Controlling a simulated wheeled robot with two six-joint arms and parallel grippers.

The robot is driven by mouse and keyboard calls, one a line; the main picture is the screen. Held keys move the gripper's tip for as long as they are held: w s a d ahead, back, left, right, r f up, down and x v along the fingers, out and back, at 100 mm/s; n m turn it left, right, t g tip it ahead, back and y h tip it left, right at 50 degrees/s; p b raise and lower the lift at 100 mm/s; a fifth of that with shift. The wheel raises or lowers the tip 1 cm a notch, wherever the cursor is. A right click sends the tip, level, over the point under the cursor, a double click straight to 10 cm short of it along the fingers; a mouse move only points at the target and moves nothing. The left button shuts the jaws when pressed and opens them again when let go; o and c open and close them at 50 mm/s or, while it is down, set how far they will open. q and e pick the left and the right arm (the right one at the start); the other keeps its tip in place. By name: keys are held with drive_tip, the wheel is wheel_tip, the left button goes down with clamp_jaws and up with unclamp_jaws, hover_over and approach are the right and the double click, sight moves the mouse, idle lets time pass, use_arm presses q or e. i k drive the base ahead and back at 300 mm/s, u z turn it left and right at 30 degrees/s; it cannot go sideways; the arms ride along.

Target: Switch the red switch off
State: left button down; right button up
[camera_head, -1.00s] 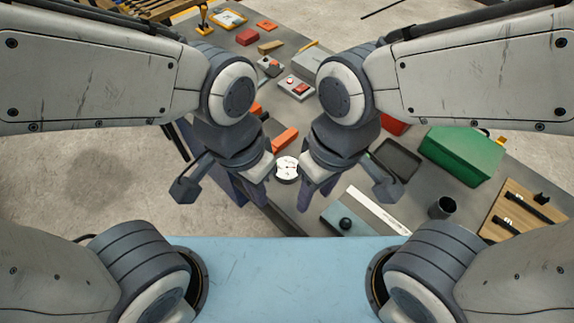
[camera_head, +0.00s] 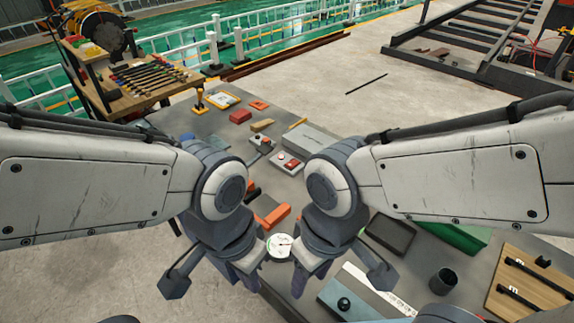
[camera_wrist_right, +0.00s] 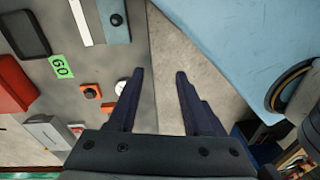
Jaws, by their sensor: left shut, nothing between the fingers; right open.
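The red switch (camera_head: 293,164) sits on a small light box with a round lamp beside it, on the grey table beyond my arms. Whether it is on or off is too small to tell. In the right wrist view a small red and white part (camera_wrist_right: 76,130) at the lower left seems to be it. My left gripper (camera_head: 246,284) is shut and empty near the table's front edge, well short of the switch. My right gripper (camera_head: 300,284) is open and empty beside it, also apart from the switch; its spread fingers show in the right wrist view (camera_wrist_right: 157,75).
A lever box (camera_head: 262,141) stands left of the switch and a grey case (camera_head: 312,143) behind it. An orange block (camera_head: 272,216) and a white round gauge (camera_head: 279,247) lie nearer. A green box (camera_head: 452,236), dark tray (camera_head: 390,233) and black cup (camera_head: 443,281) stand right.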

sight(291, 164)
drive_tip(key=k, duration=0.65)
drive_tip(key=u, duration=0.4)
drive_tip(key=i, duration=0.4)
drive_tip(key=u, duration=0.6)
drive_tip(key=i, duration=1.35)
drive_tip(key=z, duration=0.9)
